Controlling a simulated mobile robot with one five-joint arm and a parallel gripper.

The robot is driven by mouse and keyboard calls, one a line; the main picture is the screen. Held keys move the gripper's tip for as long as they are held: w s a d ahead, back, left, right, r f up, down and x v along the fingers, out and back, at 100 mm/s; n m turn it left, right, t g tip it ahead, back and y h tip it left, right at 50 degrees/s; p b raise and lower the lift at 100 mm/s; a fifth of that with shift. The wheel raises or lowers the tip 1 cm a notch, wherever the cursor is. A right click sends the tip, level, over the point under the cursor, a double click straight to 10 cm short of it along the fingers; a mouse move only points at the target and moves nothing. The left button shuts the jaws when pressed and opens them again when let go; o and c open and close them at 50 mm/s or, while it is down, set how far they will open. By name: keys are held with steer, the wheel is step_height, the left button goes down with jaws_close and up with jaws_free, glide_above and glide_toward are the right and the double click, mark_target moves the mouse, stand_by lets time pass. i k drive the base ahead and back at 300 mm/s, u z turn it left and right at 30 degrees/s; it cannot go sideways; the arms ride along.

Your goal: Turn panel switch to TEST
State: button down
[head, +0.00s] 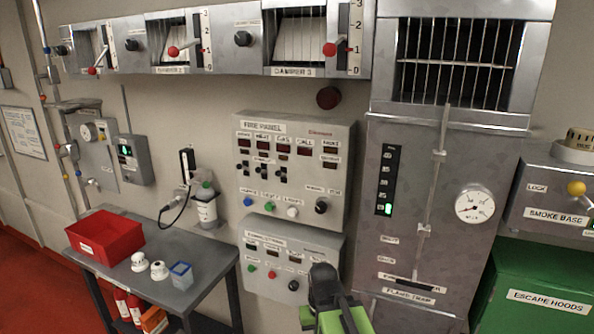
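The fire panel (342,135) is a grey box on the wall in the middle of the head view. A black rotary knob (321,206) sits at its lower right, with small labels above it; the lettering and the knob's pointing direction are too small to read. A blue, a green and a white button sit left of the knob. My gripper (325,285), dark with green parts behind it, is at the bottom centre, below the knob in the picture and apart from it. It overlaps the right part of the lower control panel (262,284). Its fingers cannot be made out clearly.
A side table (200,290) at left holds a red bin (105,237), two white round devices and a blue container (181,274). Damper levers (329,49) stick out above. A tall metal cabinet with a gauge (474,205) and a green box (540,290) stand at right.

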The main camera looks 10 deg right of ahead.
mark_target(321, 208)
steer(key=z, duration=0.55)
steer(key=k, duration=0.1)
steer(key=u, duration=3.15)
steer(key=k, duration=1.2)
steer(key=z, duration=0.3)
steer(key=i, duration=0.85)
steer(key=u, duration=0.1)
